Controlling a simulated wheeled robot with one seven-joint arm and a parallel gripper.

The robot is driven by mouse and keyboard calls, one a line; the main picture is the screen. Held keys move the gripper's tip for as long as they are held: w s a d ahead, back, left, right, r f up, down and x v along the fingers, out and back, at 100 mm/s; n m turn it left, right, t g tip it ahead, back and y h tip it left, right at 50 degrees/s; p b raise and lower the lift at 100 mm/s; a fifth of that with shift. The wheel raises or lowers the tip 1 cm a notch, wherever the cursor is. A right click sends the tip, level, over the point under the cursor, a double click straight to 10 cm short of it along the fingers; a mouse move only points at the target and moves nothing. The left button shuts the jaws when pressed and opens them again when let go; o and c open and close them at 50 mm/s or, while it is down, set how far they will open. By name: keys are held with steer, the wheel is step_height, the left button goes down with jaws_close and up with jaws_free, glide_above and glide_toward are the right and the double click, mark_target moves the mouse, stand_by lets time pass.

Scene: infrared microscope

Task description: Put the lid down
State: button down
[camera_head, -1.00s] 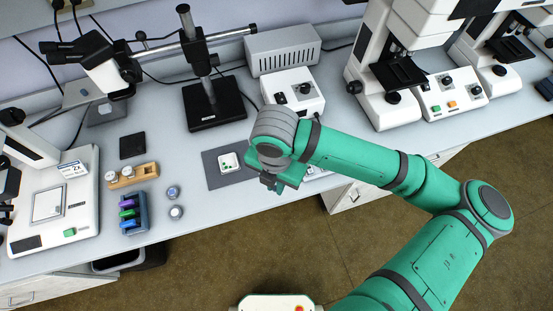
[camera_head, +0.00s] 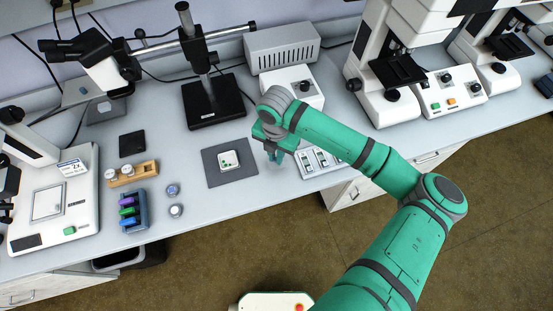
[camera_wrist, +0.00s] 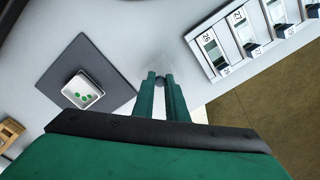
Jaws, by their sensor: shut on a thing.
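My gripper (camera_wrist: 160,76) points down over the bench, and its fingers are close together around a small grey knob, the visible part of the lid (camera_wrist: 160,82). The rest of the lid looks clear and its outline is hard to make out. In the head view my gripper (camera_head: 275,155) is between the dark mat and the slide tray. A small white dish (camera_head: 228,160) with green pieces sits on the mat (camera_head: 215,177), uncovered. The dish also shows in the wrist view (camera_wrist: 83,90), left of my fingers. I cannot tell whether the lid touches the bench.
The slide tray (camera_head: 311,163) with numbered slots lies close to the right, near the bench's front edge. A white control box (camera_head: 300,85) stands behind my gripper. A wooden holder (camera_head: 133,174) and a rack of coloured pieces (camera_head: 134,212) stand to the left.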

steer(key=shift+f, duration=1.35)
steer(key=shift+f, duration=0.15)
steer(key=c, duration=1.8)
jaws_free()
steer(key=shift+o, duration=0.2)
step_height(320, 180, up, 12)
steer(key=shift+r, duration=0.2)
